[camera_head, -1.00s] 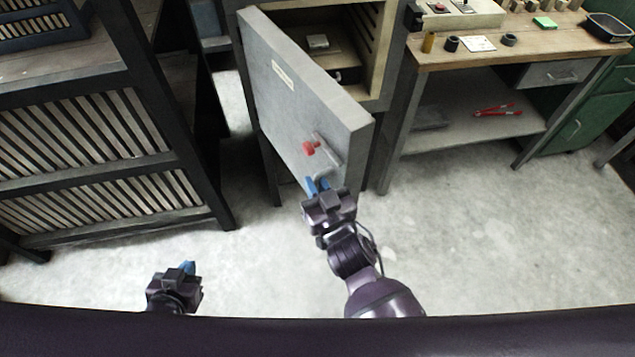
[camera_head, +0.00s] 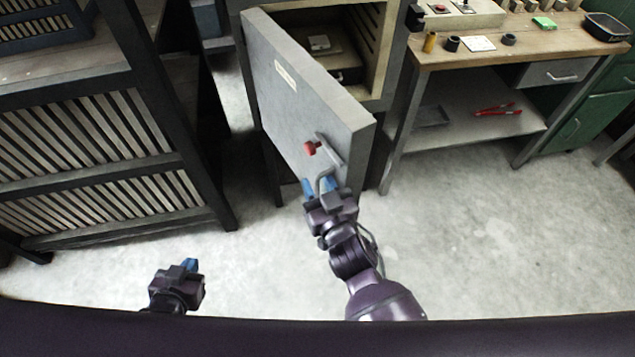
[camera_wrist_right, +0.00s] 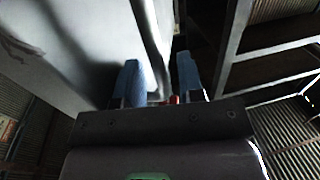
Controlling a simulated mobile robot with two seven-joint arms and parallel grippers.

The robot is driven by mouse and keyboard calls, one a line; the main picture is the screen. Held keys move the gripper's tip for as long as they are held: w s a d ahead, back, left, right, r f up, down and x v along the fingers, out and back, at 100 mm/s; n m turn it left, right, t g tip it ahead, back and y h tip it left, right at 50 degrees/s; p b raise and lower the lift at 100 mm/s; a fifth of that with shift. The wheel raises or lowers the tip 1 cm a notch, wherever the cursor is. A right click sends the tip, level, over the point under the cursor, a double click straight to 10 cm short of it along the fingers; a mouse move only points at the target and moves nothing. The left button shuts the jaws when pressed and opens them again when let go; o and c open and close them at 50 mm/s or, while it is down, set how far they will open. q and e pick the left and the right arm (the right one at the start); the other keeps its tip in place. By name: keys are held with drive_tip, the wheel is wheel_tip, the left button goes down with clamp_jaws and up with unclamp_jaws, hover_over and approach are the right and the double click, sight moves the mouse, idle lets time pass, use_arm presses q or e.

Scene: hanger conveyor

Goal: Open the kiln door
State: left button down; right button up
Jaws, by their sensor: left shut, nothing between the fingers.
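The grey kiln door (camera_head: 290,95) stands swung partly open, with a label on its face. A metal bar handle (camera_head: 326,150) with a red knob (camera_head: 310,148) is near its free edge. My right gripper (camera_head: 319,186) is at the handle's lower end, with its blue fingers spread apart. In the right wrist view the handle bar (camera_wrist_right: 150,40) runs down between the open fingers (camera_wrist_right: 160,80); I cannot tell whether they touch it. My left gripper (camera_head: 190,265) is shut and empty, low over the floor at the left, away from the door.
The kiln interior (camera_head: 330,50) shows behind the door. A slatted dark rack (camera_head: 95,170) stands at the left. A workbench (camera_head: 470,50) with small items stands at the right, with red pliers (camera_head: 497,110) on its lower shelf. The concrete floor (camera_head: 480,240) in front is clear.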

drive_tip(key=v, duration=1)
drive_tip(key=shift+s+d, duration=0.15)
drive_tip(key=shift+s, duration=0.2)
drive_tip(key=shift+c, duration=0.4)
